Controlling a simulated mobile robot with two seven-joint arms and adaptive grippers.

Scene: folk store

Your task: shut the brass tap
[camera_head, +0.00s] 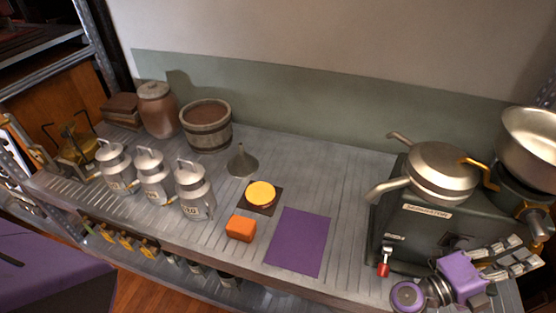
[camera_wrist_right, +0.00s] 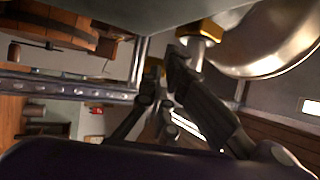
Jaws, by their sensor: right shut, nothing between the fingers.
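The metal bowl (camera_head: 528,140) stands at the right, on the dark green separator (camera_head: 425,222). A curved brass tap handle (camera_head: 483,172) sticks out to the left beneath the bowl. In the right wrist view, a brass fitting (camera_wrist_right: 203,29) with a grey stem shows close under the bowl (camera_wrist_right: 275,45). My right gripper (camera_head: 526,252) is at the separator's right front, low beside the bowl. Its shut, empty fingertips also show in the right wrist view (camera_wrist_right: 166,62), close to the stem; I cannot tell whether they touch it. My left gripper is not in view.
Two metal spouts (camera_head: 388,188) reach left from the separator. A red-handled lever (camera_head: 384,268) sits on its front. On the grey counter (camera_head: 330,185) are a purple mat (camera_head: 298,242), an orange block (camera_head: 241,228), a yellow round (camera_head: 261,194), a funnel (camera_head: 242,162) and milk cans (camera_head: 193,190).

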